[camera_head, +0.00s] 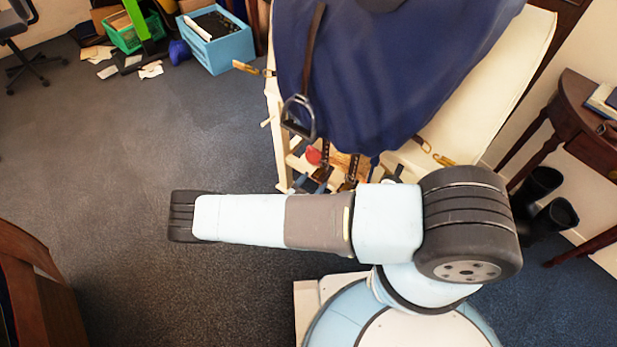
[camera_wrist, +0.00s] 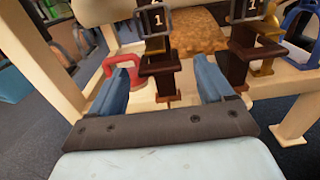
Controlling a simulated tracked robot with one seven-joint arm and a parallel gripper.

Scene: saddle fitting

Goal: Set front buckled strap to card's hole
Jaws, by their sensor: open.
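In the wrist view two dark brown straps hang side by side, a left strap (camera_wrist: 162,78) and a right strap (camera_wrist: 246,50). A grey metal buckle (camera_wrist: 138,24) frames the left strap's upper part. I cannot tell which strap is the front one, nor which holes the buckles sit at. My gripper (camera_wrist: 163,80) is open and empty, its blue fingers apart either side of the left strap in the picture. The head view shows both straps small, beyond my arm.
A dark blue cloth (camera_head: 400,70) drapes above, with a hanging stirrup (camera_head: 298,118). Floor is open left.

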